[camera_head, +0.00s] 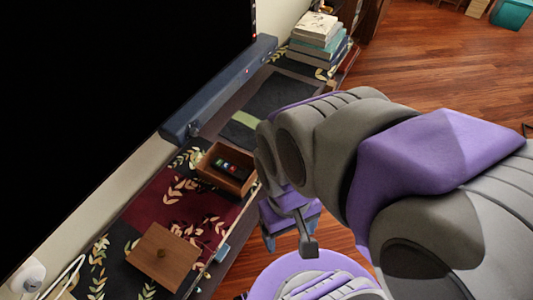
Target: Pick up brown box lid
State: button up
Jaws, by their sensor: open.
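An open brown box (227,180) with small dark and coloured items inside stands farther back on the same cloth. My gripper (289,243) is open, with nothing visible between its fingers. It hangs to the right of the lid and box, beyond the cabinet's edge and over the floor side. The arm partly covers the cabinet edge.
A large black screen (110,80) and a dark blue bar (220,90) stand along the cabinet's back. A stack of books (318,45) sits at the far end. A small blue object (222,253) is at the cabinet's edge near the lid. Open wooden floor (430,60) lies to the right.

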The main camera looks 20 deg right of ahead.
aim_at(167, 258)
jog(key=u, duration=1.35)
jog(key=z, duration=1.3)
jog(key=u, duration=1.3)
jog(key=i+j+z, duration=0.1)
jog(key=j+z, duration=0.3)
jog(key=j, duration=0.35)
jog(key=j+z, duration=0.45)
jog(key=j, duration=0.25)
jog(key=k+j+z, duration=0.1)
jog(key=j+z, duration=0.3)
jog(key=j, duration=0.35)
